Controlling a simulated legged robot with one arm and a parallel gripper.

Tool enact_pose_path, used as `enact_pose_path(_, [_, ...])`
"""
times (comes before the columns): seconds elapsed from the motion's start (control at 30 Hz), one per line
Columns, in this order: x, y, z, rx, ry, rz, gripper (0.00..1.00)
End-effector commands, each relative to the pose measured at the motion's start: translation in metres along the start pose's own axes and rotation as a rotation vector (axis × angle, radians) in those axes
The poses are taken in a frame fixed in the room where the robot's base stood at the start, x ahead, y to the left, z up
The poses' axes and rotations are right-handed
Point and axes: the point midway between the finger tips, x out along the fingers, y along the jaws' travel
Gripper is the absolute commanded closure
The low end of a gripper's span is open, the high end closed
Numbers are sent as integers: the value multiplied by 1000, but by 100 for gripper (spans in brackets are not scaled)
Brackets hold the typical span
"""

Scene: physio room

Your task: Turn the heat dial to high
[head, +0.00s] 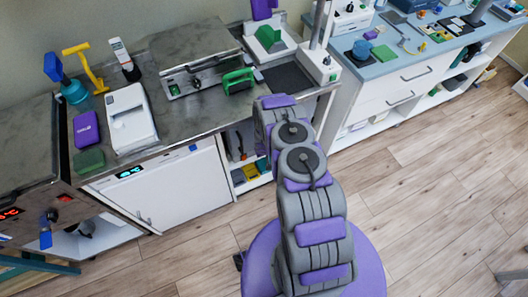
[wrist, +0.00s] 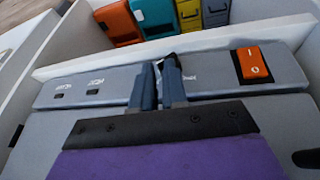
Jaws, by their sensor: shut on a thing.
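In the wrist view my gripper (wrist: 165,75) reaches over a grey device panel (wrist: 110,85). Its two blue-grey fingers are close together, shut on a small dark piece, which I take as the heat dial (wrist: 172,60). The fingers hide most of the dial, so I cannot tell where it points. Small white labels and dark marks sit on the panel to the left, too blurred to read. An orange rocker switch (wrist: 252,65) is at the right of the panel. In the head view my arm hides the gripper and the device.
Orange, teal, yellow and grey containers (wrist: 155,15) stand close behind the panel. White walls (wrist: 200,41) enclose the device closely. In the head view, a grey counter (head: 190,45) with a white device (head: 130,117) stands left, and a blue-topped counter (head: 440,55) right. The wooden floor (head: 420,190) at right is clear.

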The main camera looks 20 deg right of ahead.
Motion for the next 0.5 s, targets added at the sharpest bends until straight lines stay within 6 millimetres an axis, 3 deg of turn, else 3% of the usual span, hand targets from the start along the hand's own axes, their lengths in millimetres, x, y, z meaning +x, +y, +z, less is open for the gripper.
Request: enact_pose_path(0.5, [6,8,5,14,-7,4,100])
